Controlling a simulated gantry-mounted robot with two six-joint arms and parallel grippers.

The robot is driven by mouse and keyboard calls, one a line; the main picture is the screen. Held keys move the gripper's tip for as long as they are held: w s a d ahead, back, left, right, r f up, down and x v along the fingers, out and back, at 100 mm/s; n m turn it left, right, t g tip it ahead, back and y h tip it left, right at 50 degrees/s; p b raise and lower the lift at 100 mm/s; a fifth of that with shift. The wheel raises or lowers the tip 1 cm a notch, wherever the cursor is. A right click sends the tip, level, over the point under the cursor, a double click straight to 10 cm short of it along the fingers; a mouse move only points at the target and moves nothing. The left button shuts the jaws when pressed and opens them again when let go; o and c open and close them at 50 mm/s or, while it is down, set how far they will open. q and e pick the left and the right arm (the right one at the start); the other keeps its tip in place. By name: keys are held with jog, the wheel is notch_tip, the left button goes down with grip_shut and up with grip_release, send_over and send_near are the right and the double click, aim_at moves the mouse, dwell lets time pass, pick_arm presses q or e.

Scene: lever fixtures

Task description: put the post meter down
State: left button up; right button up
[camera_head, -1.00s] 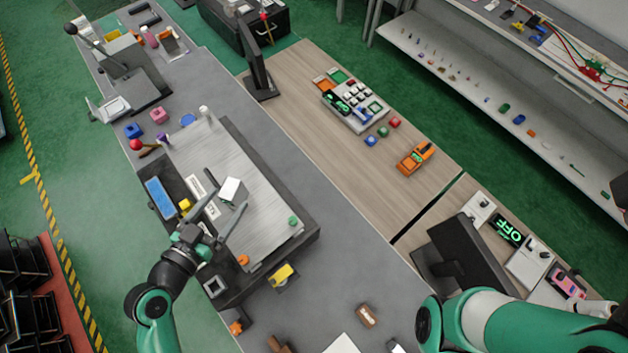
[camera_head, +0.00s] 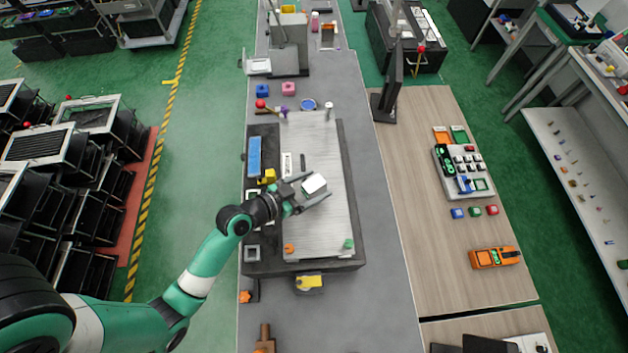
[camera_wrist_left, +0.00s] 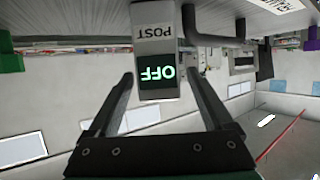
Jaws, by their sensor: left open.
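The post meter is a small white-grey block marked POST, with a dark screen reading OFF in green. In the head view the post meter (camera_head: 314,184) stands on the ribbed light plate (camera_head: 318,140) of the dark fixture. My left gripper (camera_head: 308,190) is open, with its fingers on either side of the meter. In the left wrist view the post meter (camera_wrist_left: 156,45) appears between the spread fingers of my left gripper (camera_wrist_left: 158,82), with gaps visible on both sides. The scene looks upside down there. My right gripper is out of view.
A blue block (camera_head: 254,155) and a yellow block (camera_head: 268,177) lie left of the plate. A green piece (camera_head: 349,244) and an orange piece (camera_head: 289,248) are near its front edge. A red-knobbed lever (camera_head: 261,104) stands at the back left.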

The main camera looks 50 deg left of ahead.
aim_at(323, 181)
pick_arm(q)
jog(key=x, duration=0.3)
jog(key=shift+w+r, duration=0.1)
jog(key=shift+w, duration=0.1)
grip_shut()
